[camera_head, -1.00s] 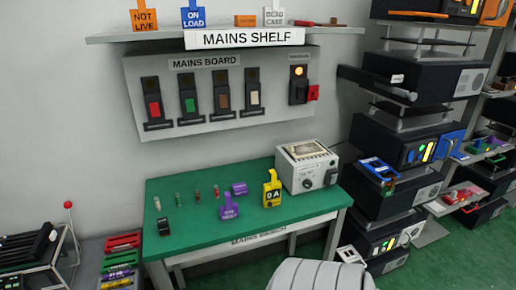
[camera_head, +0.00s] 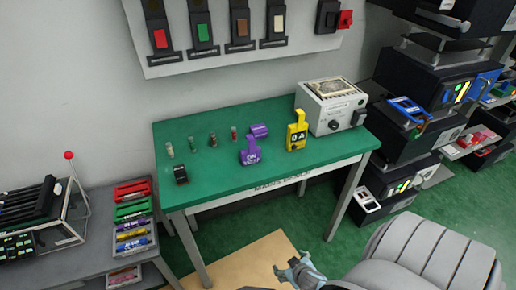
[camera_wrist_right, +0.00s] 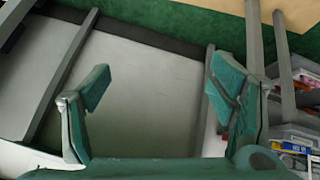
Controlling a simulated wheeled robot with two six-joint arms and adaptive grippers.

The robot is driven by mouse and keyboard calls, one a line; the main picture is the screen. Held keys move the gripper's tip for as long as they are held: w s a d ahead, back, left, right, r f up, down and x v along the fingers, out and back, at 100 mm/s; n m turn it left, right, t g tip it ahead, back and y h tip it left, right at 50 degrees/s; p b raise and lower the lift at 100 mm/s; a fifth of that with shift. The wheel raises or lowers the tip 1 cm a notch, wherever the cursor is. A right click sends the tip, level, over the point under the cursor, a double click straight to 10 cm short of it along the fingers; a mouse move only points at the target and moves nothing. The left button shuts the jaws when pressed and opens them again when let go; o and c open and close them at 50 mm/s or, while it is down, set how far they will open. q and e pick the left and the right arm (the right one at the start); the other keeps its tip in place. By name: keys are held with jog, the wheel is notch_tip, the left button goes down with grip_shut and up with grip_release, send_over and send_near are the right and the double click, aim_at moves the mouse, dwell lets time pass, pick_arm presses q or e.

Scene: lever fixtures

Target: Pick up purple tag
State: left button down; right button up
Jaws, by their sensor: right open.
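The purple tag (camera_head: 250,152) stands near the front edge of the green bench (camera_head: 205,181), with white lettering on its face. My right gripper (camera_head: 298,270) is low at the bottom of the head view, in front of the bench and well apart from the tag. In the right wrist view the right gripper (camera_wrist_right: 150,95) is open, with nothing between its fingers. The tag does not show in that view. My left gripper is not in view.
A yellow tag (camera_head: 297,131) stands right of the purple one, beside a white instrument box (camera_head: 332,107). Several small cylinders and a black item (camera_head: 180,174) are at the bench's left. A grey side table (camera_head: 92,215) holds coloured trays.

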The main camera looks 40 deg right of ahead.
jog(key=w+d+r+t+h+b, duration=0.1)
jog(key=w+d+r+t+b, duration=0.2)
jog(key=w+r, duration=0.5)
jog(key=m+t+h+b, duration=0.1)
jog(key=m+t+b, duration=0.15)
jog(key=t, duration=0.45)
send_near(252, 155)
jog(key=p+x, duration=0.2)
jog(key=x, duration=0.9)
jog(key=shift+r, duration=0.1)
jog(key=shift+w+d, duration=0.15)
jog(key=shift+w, duration=0.2)
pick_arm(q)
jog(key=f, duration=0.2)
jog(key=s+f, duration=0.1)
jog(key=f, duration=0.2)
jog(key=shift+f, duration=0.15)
pick_arm(e)
jog(key=c, duration=1.2)
